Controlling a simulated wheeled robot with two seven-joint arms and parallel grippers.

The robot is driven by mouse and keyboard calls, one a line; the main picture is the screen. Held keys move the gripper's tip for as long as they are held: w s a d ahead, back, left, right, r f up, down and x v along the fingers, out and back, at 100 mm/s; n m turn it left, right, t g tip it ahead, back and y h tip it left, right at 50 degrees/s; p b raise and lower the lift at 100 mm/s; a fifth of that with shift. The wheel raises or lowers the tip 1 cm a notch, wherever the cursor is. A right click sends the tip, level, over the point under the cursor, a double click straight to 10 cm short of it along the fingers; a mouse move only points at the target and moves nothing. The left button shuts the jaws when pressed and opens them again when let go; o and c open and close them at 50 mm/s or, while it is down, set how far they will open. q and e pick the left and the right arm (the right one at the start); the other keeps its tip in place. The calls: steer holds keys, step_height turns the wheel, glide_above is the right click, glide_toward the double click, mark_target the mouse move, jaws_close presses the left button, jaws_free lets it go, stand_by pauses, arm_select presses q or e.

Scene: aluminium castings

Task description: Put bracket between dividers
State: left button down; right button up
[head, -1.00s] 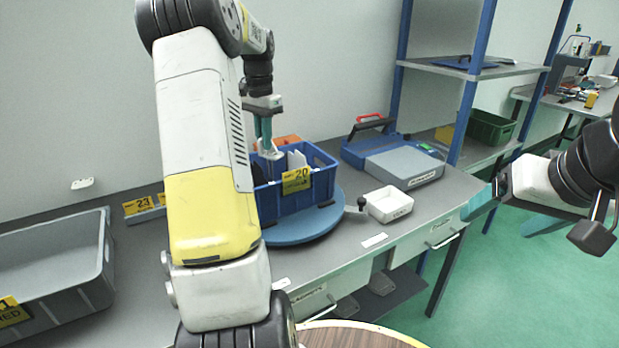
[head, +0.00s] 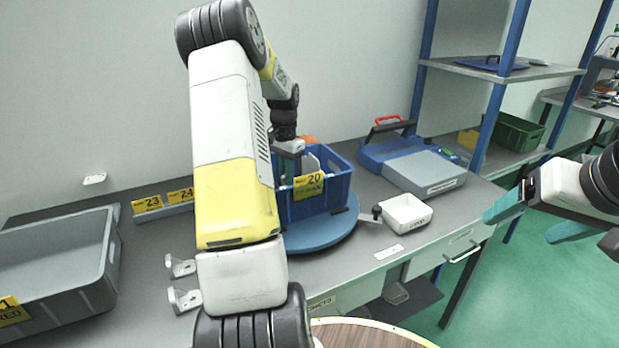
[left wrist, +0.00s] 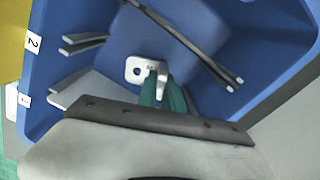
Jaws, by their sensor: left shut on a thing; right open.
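My left gripper (left wrist: 163,95) is shut on a silver bracket (left wrist: 135,68) with a round hole. It reaches down inside the blue crate (head: 318,203), whose wall also shows in the left wrist view (left wrist: 275,98). Dark thin dividers (left wrist: 190,45) stand on one side of the bracket and light grey dividers (left wrist: 82,44) on the other. The bracket appears between them; whether it touches the floor I cannot tell. In the head view the crate and arm hide it. My right gripper (head: 535,220) is open and empty, off the table at the right.
The crate stands on a round blue turntable (head: 318,234) with a knob. Two metal brackets (head: 182,266) lie left of my left arm. A grey bin (head: 62,290) is at left, a white tray (head: 407,212) and a blue-grey case (head: 412,165) at right.

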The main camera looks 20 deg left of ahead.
arm_select(q)
steer(key=shift+f, duration=1.45)
steer(key=shift+f, duration=0.1)
steer(key=c, duration=1.5)
jaws_free()
